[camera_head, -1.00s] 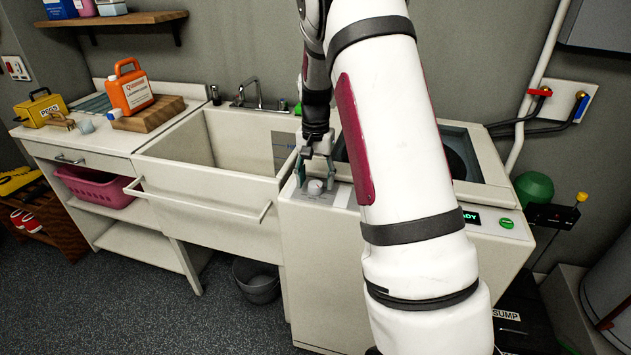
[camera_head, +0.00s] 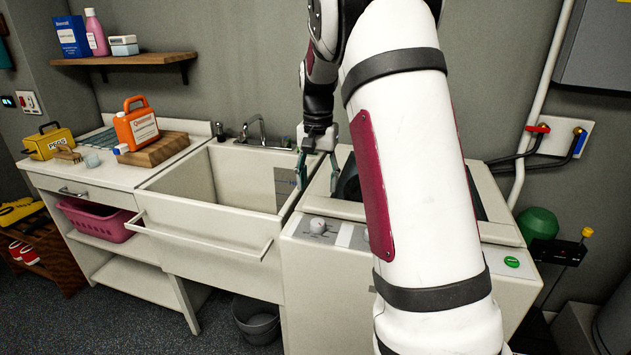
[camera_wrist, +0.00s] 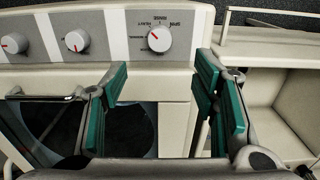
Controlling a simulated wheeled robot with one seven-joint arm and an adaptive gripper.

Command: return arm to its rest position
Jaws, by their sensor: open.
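My gripper (camera_head: 318,165) is open and empty, its green-padded fingers spread apart. In the head view it hangs over the top left part of the white washing machine (camera_head: 300,258), beside the sink. In the wrist view the open fingers (camera_wrist: 160,105) frame the machine's top, with a dark round window (camera_wrist: 130,130) and a control panel with several dials, one of them a white dial (camera_wrist: 159,39), beyond them. My arm hides much of the machine's middle and right in the head view.
The utility sink (camera_head: 240,175) with its front bar lies left of my gripper. A counter holds an orange jug (camera_head: 136,126) on a wooden board and a yellow box (camera_head: 48,142). Pipes and a grey wall box (camera_head: 598,45) are at the right. A bucket (camera_head: 257,318) stands below.

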